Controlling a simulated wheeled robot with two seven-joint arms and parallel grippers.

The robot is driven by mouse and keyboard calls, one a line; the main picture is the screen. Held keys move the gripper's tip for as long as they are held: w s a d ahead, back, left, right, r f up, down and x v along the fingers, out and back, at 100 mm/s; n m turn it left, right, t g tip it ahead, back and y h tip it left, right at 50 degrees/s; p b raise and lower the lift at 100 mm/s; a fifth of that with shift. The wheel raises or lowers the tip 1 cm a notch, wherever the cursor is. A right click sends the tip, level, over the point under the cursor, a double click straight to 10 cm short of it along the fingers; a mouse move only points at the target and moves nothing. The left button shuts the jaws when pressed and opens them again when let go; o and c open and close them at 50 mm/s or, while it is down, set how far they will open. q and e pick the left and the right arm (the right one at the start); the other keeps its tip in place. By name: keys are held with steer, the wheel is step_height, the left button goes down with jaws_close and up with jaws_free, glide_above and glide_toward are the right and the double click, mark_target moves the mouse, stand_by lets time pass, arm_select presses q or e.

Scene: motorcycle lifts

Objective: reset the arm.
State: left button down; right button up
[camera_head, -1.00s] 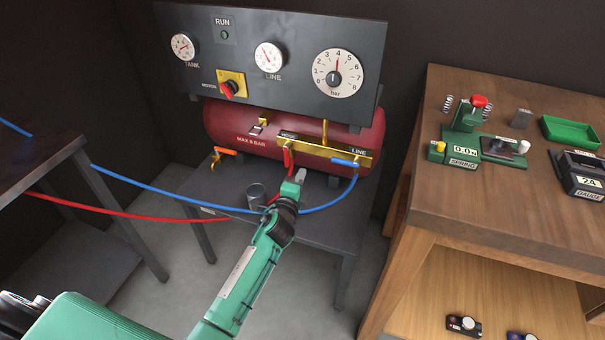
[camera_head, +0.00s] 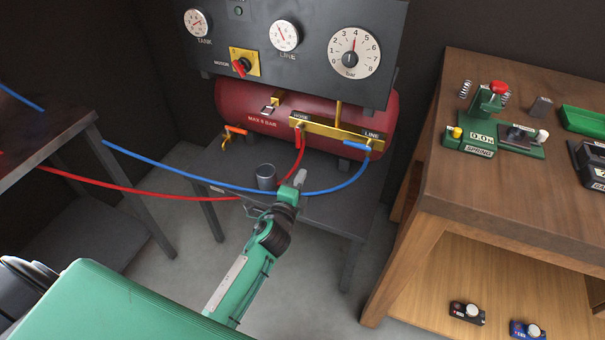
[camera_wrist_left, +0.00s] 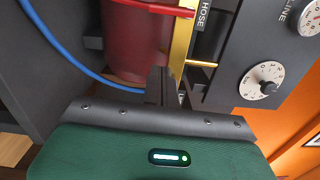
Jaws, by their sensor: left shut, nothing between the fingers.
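My left arm reaches up from the bottom of the head view. Its green and dark left gripper (camera_head: 299,178) is shut and empty, in front of the red compressor tank (camera_head: 246,108). It is close to the lower end of the red hose (camera_head: 298,152) and the blue hose (camera_head: 335,187); I cannot tell whether it touches either one. In the left wrist view the fingers (camera_wrist_left: 160,88) show as a narrow dark shape beside the tank and the yellow manifold (camera_wrist_left: 180,50). My right gripper is not in view.
A black gauge panel (camera_head: 310,75) stands above the tank. A metal cup (camera_head: 266,177) sits on the grey stand (camera_head: 200,165). A wooden bench (camera_head: 490,190) with a spring tester (camera_head: 492,125) and a green tray (camera_head: 583,121) is at the right. A dark table (camera_head: 40,140) is at the left.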

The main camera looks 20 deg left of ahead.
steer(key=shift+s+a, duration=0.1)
